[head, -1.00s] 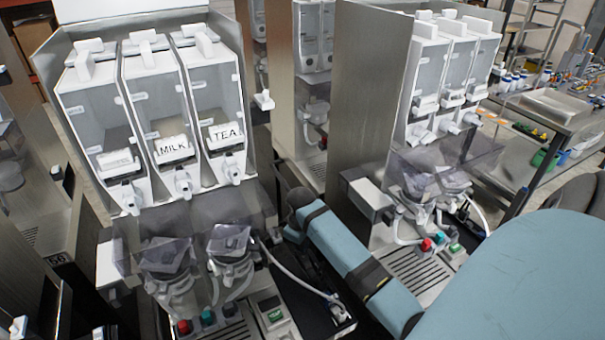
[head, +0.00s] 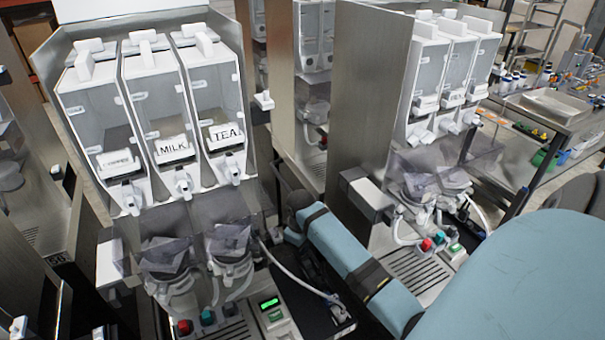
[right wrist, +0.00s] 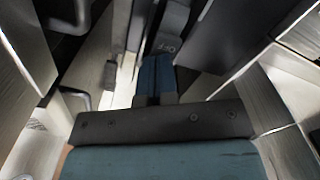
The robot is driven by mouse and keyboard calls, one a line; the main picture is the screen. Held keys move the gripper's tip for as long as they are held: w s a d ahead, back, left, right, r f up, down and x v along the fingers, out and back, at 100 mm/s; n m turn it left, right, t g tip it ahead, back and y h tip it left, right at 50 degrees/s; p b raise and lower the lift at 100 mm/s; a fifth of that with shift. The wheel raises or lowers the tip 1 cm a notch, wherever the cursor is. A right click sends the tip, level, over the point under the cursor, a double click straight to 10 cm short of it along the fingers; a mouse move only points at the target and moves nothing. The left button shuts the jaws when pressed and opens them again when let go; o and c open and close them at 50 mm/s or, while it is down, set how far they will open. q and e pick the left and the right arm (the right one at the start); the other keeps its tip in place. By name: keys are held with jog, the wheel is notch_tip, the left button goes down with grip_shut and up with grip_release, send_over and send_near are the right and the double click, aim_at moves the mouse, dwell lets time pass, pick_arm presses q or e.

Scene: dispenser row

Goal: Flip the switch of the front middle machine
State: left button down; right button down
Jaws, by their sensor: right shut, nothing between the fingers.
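The machine (head: 185,110) with MILK and TEA canisters stands at the left of the head view. Its small display (head: 269,302) is lit green. My right arm reaches in from the right, and its end passes beside the machine's right side, where the gripper is hidden in the head view. In the right wrist view my right gripper (right wrist: 157,62) is shut and empty, with its blue fingertips at a grey part (right wrist: 170,32) marked OFF. Whether they touch it I cannot tell. My left gripper is out of view.
A second machine (head: 450,75) stands to the right, close to my right arm, with a tall metal panel (head: 365,90) on its left side. The gap between the machines is narrow. A metal table (head: 550,105) with bottles stands at the far right.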

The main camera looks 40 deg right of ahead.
jog(key=shift+r, duration=3.3)
